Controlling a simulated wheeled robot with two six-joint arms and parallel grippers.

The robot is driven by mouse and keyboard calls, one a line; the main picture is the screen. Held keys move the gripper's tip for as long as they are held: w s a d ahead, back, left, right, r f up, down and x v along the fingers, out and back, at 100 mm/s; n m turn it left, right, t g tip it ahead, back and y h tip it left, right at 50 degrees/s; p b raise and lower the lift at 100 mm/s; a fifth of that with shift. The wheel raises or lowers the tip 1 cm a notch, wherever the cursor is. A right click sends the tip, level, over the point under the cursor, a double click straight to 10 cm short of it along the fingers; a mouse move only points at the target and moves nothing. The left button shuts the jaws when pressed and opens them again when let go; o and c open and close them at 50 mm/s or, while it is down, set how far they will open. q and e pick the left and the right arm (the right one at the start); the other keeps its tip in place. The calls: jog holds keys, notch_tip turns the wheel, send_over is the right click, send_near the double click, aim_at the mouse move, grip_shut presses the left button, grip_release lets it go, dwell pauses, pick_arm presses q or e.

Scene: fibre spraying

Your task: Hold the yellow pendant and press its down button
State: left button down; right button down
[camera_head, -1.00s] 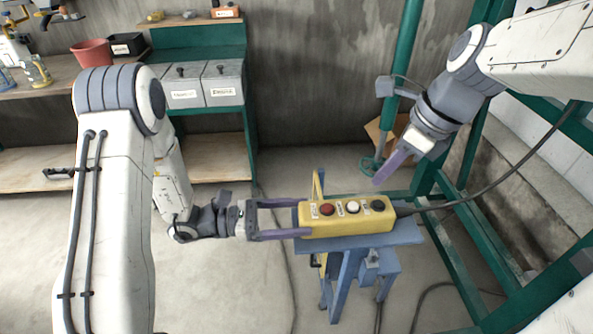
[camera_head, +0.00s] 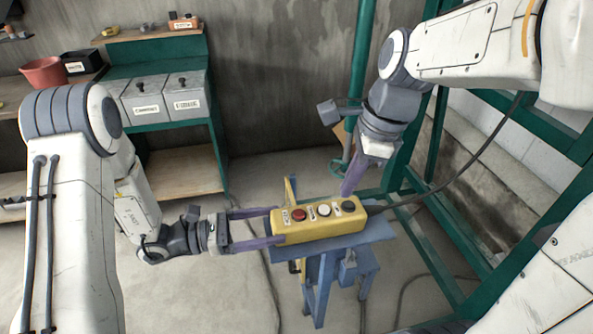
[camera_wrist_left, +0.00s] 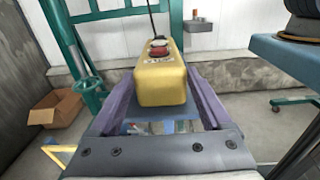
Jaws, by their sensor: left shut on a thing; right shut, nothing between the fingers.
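The yellow pendant (camera_head: 320,229) lies over the top of a blue stand (camera_head: 367,236). Its upper face carries a red button (camera_head: 299,214), a white button (camera_head: 324,209) and a black button (camera_head: 348,205). The labels beside the buttons are too small to read. My left gripper (camera_head: 276,226) is shut on the pendant's left end, with one finger on each side. The left wrist view also shows the pendant (camera_wrist_left: 160,84) between the two purple fingers. My right gripper (camera_head: 347,190) is shut and empty, pointing down just behind and above the black button; whether it touches is unclear.
A dark cable (camera_head: 440,187) runs from the pendant's right end up to the right. A green frame (camera_head: 437,245) stands on the right. Grey drawers (camera_head: 165,101) and a red pot (camera_head: 44,72) are at the back left. A cardboard box (camera_wrist_left: 57,110) shows in the left wrist view.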

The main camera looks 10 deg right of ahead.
aim_at(324, 209)
jog(key=shift+w+a+r+m+t+h, duration=0.65)
jog(key=shift+m+h, duration=0.9)
jog(key=shift+m, duration=4.3)
jog(key=shift+w+a+r+m+t+h, duration=0.35)
jog(key=shift+a+m+t+h, duration=0.9)
jog(key=shift+m, duration=4.55)
jog(key=shift+w+a+r+m+t+h, duration=0.3)
jog(key=shift+m+h, duration=1.6)
jog(key=shift+m, duration=3.95)
jog(key=shift+w+d, duration=0.1)
jog(key=shift+d, duration=0.05)
jog(key=shift+f, duration=4.25)
jog(key=shift+f, duration=0.4)
